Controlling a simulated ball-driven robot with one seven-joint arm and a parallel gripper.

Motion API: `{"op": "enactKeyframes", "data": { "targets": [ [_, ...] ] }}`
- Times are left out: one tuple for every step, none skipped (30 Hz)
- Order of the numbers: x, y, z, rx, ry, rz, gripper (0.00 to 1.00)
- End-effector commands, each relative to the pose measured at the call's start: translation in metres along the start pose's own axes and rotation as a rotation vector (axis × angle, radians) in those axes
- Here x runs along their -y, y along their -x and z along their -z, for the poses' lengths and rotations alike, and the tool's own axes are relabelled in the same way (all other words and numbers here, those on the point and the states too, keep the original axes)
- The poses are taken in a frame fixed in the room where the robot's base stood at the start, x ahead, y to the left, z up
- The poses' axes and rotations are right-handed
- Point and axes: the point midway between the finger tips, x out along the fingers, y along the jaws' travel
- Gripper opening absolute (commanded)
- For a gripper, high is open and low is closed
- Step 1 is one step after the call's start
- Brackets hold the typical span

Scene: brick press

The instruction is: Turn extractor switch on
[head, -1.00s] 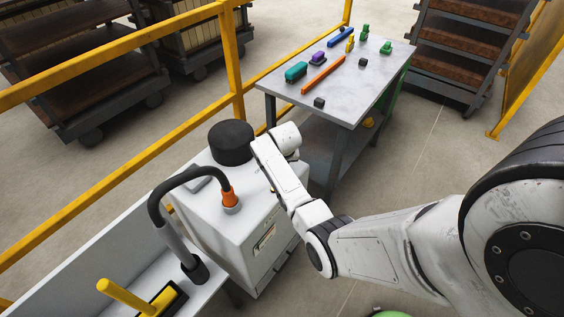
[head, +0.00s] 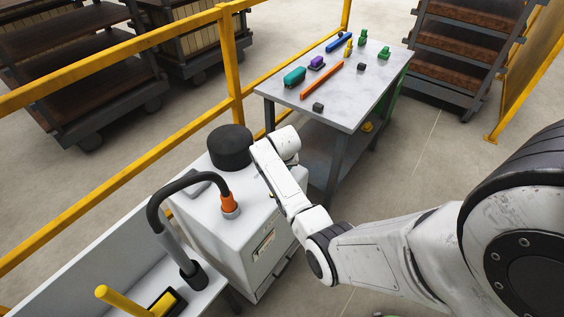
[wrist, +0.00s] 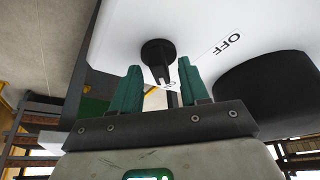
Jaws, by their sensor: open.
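The extractor (head: 190,218) is a white box with a black round cap (head: 230,147) on top and a dark hose joined by an orange collar (head: 228,200). In the wrist view its switch is a black rotary knob (wrist: 158,52) on the white face, with an "OFF" label (wrist: 230,43) to its right. Another small label (wrist: 170,86) is partly hidden below the knob. My gripper (wrist: 158,66) is open, with its green fingers on either side of the knob's lower part; whether they touch it I cannot tell. In the head view my arm hides the fingers and the knob.
A grey worktable (head: 350,85) with several coloured parts stands behind the extractor. A yellow railing (head: 232,70) runs along the left. A light bench (head: 75,275) with a yellow-handled tool (head: 120,300) is at lower left. The black cap (wrist: 270,92) lies close right of my fingers.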

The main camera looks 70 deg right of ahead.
Motion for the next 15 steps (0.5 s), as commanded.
{"op": "enactKeyframes", "data": {
  "targets": [
    [0.000,0.006,0.001,-0.002,0.001,0.001,0.45],
    [0.000,0.010,0.001,-0.002,0.001,0.001,0.45],
    [0.000,0.016,0.001,-0.003,0.000,0.001,0.45],
    [0.000,0.020,0.000,-0.002,0.000,0.001,0.45],
    [0.000,0.025,0.000,-0.003,0.000,0.001,0.45],
    [0.000,0.032,0.000,-0.003,0.000,0.001,0.45],
    [0.000,0.038,0.001,-0.003,0.000,0.001,0.45],
    [0.000,0.043,0.000,-0.002,0.000,0.001,0.45],
    [0.000,0.050,0.000,-0.002,0.000,0.001,0.45],
    [0.000,0.055,0.000,-0.003,0.000,0.001,0.45],
    [0.000,0.060,0.000,-0.001,0.000,0.001,0.45],
    [0.000,0.067,0.000,-0.001,0.000,0.001,0.45],
    [0.000,0.071,0.000,-0.001,0.000,0.000,0.45],
    [0.000,0.075,0.000,-0.001,0.000,0.001,0.45],
    [0.000,0.081,0.000,0.000,0.000,0.001,0.45]
  ]
}}
